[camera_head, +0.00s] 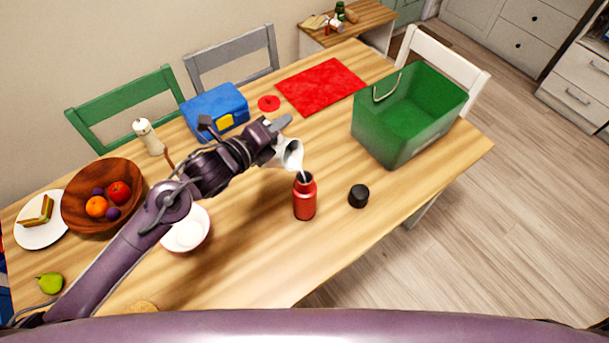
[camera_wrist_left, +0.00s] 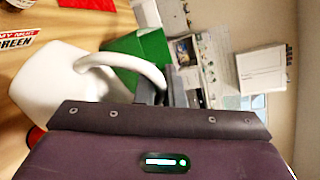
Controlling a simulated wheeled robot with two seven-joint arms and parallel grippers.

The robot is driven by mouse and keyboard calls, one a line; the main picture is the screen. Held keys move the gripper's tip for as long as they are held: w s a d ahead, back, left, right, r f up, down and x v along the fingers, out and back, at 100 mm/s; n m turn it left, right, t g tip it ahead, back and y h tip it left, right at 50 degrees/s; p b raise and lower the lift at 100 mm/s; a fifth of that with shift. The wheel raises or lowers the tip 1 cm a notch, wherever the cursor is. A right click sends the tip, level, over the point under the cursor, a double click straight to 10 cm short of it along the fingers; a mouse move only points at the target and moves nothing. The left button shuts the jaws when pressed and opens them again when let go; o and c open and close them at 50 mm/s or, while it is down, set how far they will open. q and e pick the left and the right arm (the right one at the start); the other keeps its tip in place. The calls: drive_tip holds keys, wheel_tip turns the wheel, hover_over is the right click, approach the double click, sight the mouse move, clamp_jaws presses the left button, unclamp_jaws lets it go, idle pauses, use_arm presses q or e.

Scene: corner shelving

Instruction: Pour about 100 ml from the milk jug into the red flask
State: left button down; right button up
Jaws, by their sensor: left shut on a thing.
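My left gripper (camera_head: 275,137) is shut on the white milk jug (camera_head: 292,154) and holds it tilted above the table. The jug's body (camera_wrist_left: 62,78) and curved handle also show in the left wrist view. A thin white stream runs from the jug down to the mouth of the red flask (camera_head: 305,200). The flask stands upright and open on the table, just below the jug. The level inside the flask is hidden. A black cap (camera_head: 358,196) lies to the right of the flask. My right gripper is not in view.
A green crate (camera_head: 376,135) stands behind right of the flask. A white bowl (camera_head: 186,228), a wooden fruit bowl (camera_head: 75,207) and a blue box (camera_head: 213,108) are to the left. A red mat (camera_head: 321,86) lies at the back. The table in front of the flask is clear.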

use_arm(q)
drive_tip(key=shift+s+d+r+m, duration=0.15)
drive_tip(key=shift+d+r+m, duration=0.1)
drive_tip(key=shift+d+m, duration=0.05)
idle(1.4)
drive_tip(key=shift+w+a, duration=0.2)
drive_tip(key=shift+a, duration=0.15)
drive_tip(key=a+f+n, duration=0.1)
drive_tip(key=w+a+f+n+h+b, duration=0.1)
drive_tip(key=f+n, duration=0.1)
drive_tip(key=w+a+f+n+b, duration=0.1)
drive_tip(key=shift+a+f+n+h, duration=0.2)
drive_tip(key=shift+n+h, duration=0.2)
drive_tip(key=shift+w+a+f+n, duration=0.1)
drive_tip(key=shift+w+a+n, duration=0.15)
drive_tip(key=shift+n, duration=0.05)
drive_tip(key=shift+w+a+f+n+b, duration=0.1)
drive_tip(key=shift+a+f+n+b, duration=0.1)
drive_tip(key=shift+f+n+b, duration=0.25)
drive_tip(key=shift+w+a+f+n+b, duration=0.1)
drive_tip(key=shift+a+f+n+b, duration=0.1)
drive_tip(key=shift+f+b, duration=0.3)
drive_tip(key=shift+w+a, duration=0.15)
drive_tip(key=shift+a, duration=0.1)
